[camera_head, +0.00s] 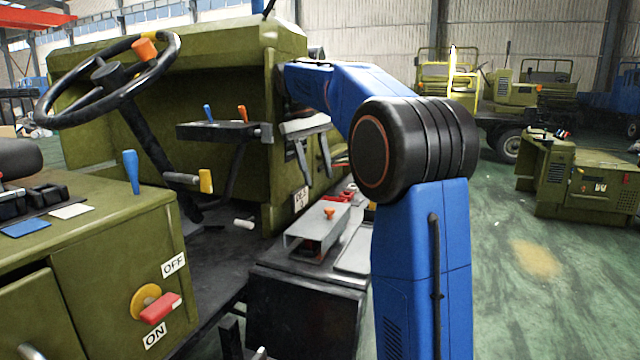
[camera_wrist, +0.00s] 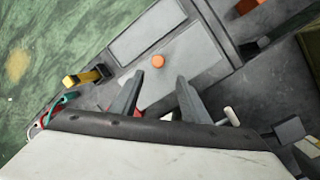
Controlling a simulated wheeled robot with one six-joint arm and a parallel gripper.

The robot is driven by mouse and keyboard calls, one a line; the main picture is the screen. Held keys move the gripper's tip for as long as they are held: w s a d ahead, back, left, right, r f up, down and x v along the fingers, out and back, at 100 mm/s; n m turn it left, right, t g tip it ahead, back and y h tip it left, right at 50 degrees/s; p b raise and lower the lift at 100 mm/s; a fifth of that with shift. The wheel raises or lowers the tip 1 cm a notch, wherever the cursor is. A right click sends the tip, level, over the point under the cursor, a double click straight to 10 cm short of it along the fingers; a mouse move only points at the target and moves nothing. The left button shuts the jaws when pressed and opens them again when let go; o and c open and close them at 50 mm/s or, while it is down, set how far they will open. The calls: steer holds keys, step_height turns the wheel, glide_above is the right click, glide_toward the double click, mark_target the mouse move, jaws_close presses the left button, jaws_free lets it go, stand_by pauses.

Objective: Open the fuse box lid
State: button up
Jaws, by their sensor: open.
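The fuse box lid (camera_head: 312,223) looks like a grey raised cover with an orange knob (camera_head: 328,212) on top, on the black platform of the chassis. It looks shut. In the wrist view the grey lid (camera_wrist: 190,58) lies beyond my fingertips, with the round orange knob (camera_wrist: 158,62) near its upper left. My gripper (camera_head: 317,180) points down above the lid and holds nothing. In the wrist view the two grey fingers (camera_wrist: 160,78) are spread apart, with the knob just past the gap between their tips. I see no contact.
A flat grey plate (camera_wrist: 147,30) lies beside the lid. A yellow-and-black part (camera_wrist: 85,77) and coloured wires (camera_wrist: 55,108) are to the left. A small white cylinder (camera_head: 244,223) lies left of the lid. The olive dashboard (camera_head: 210,90) and lever shelf (camera_head: 218,131) stand close to my arm.

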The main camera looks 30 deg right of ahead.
steer(key=shift+a+r, duration=0.1)
steer(key=shift+r, duration=0.2)
stand_by(0.4)
steer(key=s+a+f+t, duration=0.1)
steer(key=s+a+f, duration=0.2)
steer(key=s+f, duration=0.2)
steer(key=s+a+f+n+t, duration=0.1)
steer(key=s+a+f, duration=0.3)
steer(key=s, duration=0.8)
steer(key=s+a+f+t+y, duration=0.1)
steer(key=s+a+f+t, duration=0.2)
steer(key=s+f, duration=0.3)
steer(key=shift+s+a+f, duration=0.2)
steer(key=shift+s+a, duration=0.3)
steer(key=shift+s, duration=0.7)
steer(key=s+f, duration=0.2)
steer(key=f, duration=0.1)
steer(key=s+a+f+t, duration=0.1)
steer(key=s+f, duration=0.2)
steer(key=f, duration=0.1)
steer(key=s+a+f+t, duration=0.1)
steer(key=s+f, duration=0.2)
steer(key=shift+a+f+y, duration=0.2)
steer(key=shift+y, duration=0.2)
steer(key=shift+c, duration=0.2)
